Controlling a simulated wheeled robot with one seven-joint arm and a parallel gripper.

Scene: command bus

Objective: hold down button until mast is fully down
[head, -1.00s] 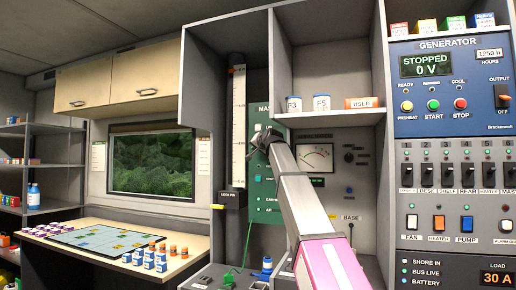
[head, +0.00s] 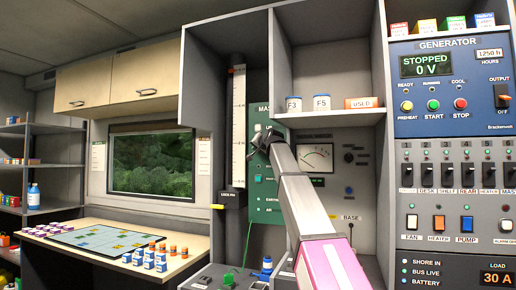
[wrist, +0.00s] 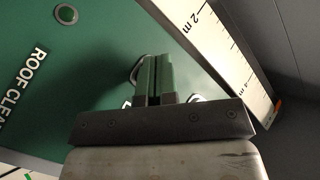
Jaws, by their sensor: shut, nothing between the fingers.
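The green mast panel (head: 265,203) is on the back wall of the open bay in the head view. My gripper (head: 257,138) is in front of its upper part, and the arm hides some of the panel. In the wrist view the gripper's fingers (wrist: 155,75) are shut and empty, pointing at the green panel (wrist: 60,80). A silver rim (wrist: 136,70) shows beside the fingertips; the button itself is hidden, and contact cannot be told. The white mast scale (head: 238,125) stands left of the panel, with an orange marker (head: 231,70) near its top.
A lock pin label (head: 232,194) sits on the dark column beside the scale. The generator panel (head: 450,90) and switches stand right. A round lamp (wrist: 66,14) shows near the "ROOF CLEAR" lettering.

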